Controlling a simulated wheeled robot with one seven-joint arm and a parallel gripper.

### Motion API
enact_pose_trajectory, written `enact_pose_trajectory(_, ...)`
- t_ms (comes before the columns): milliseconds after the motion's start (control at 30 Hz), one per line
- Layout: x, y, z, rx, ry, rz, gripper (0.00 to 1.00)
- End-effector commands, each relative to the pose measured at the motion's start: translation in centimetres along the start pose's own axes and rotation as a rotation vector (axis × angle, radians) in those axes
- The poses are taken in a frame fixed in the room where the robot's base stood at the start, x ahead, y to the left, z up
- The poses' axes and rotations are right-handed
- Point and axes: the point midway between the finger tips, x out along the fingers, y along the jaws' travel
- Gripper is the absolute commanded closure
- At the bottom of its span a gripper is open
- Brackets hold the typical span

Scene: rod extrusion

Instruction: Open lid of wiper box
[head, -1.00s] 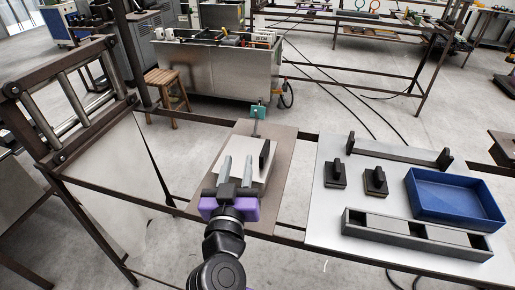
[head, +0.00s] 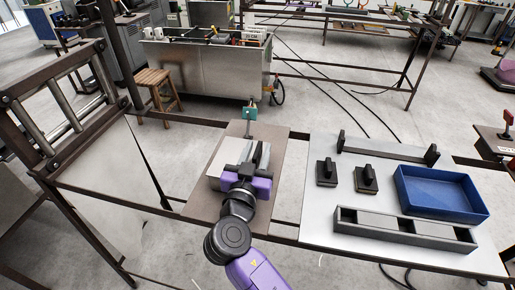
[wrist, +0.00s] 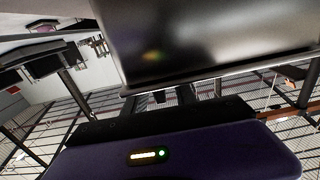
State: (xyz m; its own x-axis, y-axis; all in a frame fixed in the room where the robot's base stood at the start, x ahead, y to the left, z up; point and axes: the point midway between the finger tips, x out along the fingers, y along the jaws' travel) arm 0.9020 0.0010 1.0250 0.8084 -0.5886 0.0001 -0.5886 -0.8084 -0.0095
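The wiper box (head: 219,147) is a pale box on a brown board in the head view. Its upright black handle is largely hidden behind my gripper. My gripper (head: 256,150) is over the right part of the box, with its two grey fingers pointing away from me. The fingers stand apart, with a dark shape between them that looks like the handle; contact cannot be told. The lid looks seated on the box. In the wrist view a large dark glossy surface (wrist: 215,40) fills the upper right, close to the camera. My purple gripper body fills the bottom.
A grey plate (head: 318,222) to the right carries two black handled blocks (head: 366,180), a blue tray (head: 440,192) and a long dark tray (head: 400,230). A small teal part (head: 250,112) stands behind the box. A dark metal frame (head: 65,110) rises at left.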

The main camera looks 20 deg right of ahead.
Motion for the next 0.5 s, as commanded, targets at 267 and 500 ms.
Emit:
enact_pose_trajectory(267,0.15,-0.02,0.03,0.000,0.000,-0.001,0.69)
enact_pose_trajectory(500,0.13,-0.02,0.03,0.000,0.000,-0.001,1.00)
